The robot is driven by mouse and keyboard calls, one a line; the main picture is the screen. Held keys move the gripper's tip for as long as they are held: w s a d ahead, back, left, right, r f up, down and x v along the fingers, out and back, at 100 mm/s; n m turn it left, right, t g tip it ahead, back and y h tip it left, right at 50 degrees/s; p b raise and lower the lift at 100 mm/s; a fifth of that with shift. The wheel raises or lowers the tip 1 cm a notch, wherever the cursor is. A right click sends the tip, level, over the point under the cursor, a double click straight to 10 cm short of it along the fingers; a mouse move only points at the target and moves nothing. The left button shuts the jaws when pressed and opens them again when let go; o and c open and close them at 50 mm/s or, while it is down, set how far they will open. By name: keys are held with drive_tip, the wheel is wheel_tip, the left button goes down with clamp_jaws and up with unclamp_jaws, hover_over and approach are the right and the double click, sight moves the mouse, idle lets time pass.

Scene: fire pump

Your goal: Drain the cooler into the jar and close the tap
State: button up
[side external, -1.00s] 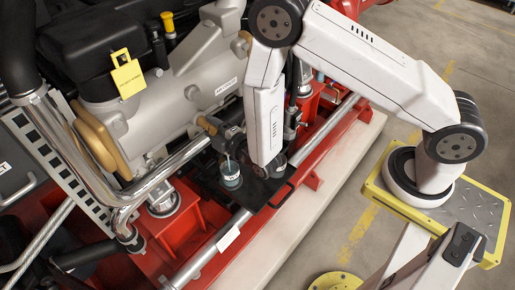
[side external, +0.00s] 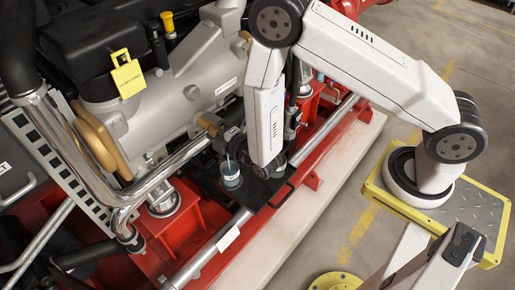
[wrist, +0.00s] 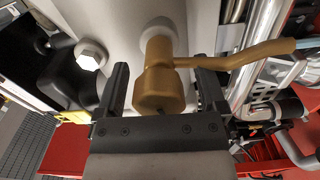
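The jar (side external: 231,176) stands upright on a black tray (side external: 262,192) beside the engine in the side view, with bluish liquid in it. A thin pale stream (side external: 228,160) seems to run down into its mouth. In the wrist view the brass tap (wrist: 160,88) sits in a grey casting, probably the cooler (wrist: 113,25). My gripper (wrist: 165,90) is open, with one finger on each side of the tap body. Whether either finger touches it is unclear.
A small round dark item (side external: 279,165) sits on the tray beside my wrist. A chrome pipe (side external: 165,170), hoses and the red frame (side external: 190,235) crowd the left.

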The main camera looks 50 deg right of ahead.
drive_tip(key=shift+s, duration=0.1)
drive_tip(key=s, duration=0.7)
drive_tip(key=shift+s, duration=0.3)
idle(0.5)
drive_tip(key=w+d+r+m+g, duration=0.2)
drive_tip(key=d+r+m+g, duration=0.15)
drive_tip(key=m+g, duration=0.45)
drive_tip(key=s+d+r+m+g, duration=0.5)
drive_tip(key=s+d+m+g, duration=0.2)
drive_tip(key=s, duration=0.5)
drive_tip(key=shift+d+r+m, duration=0.2)
drive_tip(key=shift+d+m, duration=0.1)
drive_tip(key=shift+m, duration=0.8)
idle(3.3)
